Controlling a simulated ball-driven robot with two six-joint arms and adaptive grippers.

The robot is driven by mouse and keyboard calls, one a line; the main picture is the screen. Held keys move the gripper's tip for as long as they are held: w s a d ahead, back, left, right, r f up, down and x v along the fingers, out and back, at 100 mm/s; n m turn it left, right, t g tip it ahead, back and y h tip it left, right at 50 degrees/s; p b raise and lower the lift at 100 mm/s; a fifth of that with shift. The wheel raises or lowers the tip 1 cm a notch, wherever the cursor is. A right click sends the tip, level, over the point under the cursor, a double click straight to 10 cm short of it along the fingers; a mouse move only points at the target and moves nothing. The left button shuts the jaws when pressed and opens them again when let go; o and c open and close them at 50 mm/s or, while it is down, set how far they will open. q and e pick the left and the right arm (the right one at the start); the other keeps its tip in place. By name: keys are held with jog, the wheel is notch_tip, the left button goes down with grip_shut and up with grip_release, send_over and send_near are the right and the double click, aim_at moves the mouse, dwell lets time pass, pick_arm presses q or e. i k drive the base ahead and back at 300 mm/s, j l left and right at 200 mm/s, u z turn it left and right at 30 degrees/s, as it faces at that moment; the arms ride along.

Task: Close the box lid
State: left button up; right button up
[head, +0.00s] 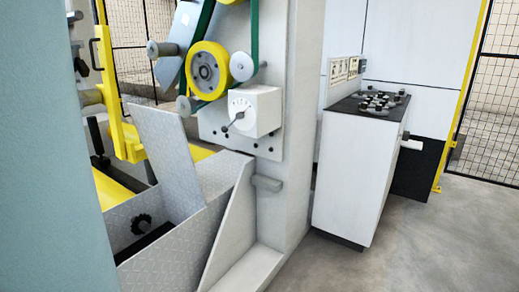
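A grey tread-plate box (165,262) stands low at the left of the view, at the foot of the wrapping machine. A flat tread-plate panel (166,150), which looks like its lid, stands up steeply, tilted to the left. The box's top is at least partly open, and a dark knob (141,224) and a dark recess show inside. The panel's lower end meets the box area, but I cannot make out a hinge. Neither of my grippers is in view.
A large teal surface (45,150) fills the left edge, very close. The machine has a yellow wheel (208,70) with a green belt and a white dial box (252,111). A white console (360,170) stands right of it. Grey floor (450,235) is clear at the right.

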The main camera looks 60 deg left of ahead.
aim_at(162, 135)
jog(key=i+j+u, duration=0.1)
jog(key=i+u, duration=0.6)
jog(key=u, duration=0.25)
jog(key=i+l+u, duration=0.15)
jog(key=i+u, duration=0.3)
jog(key=k, duration=0.1)
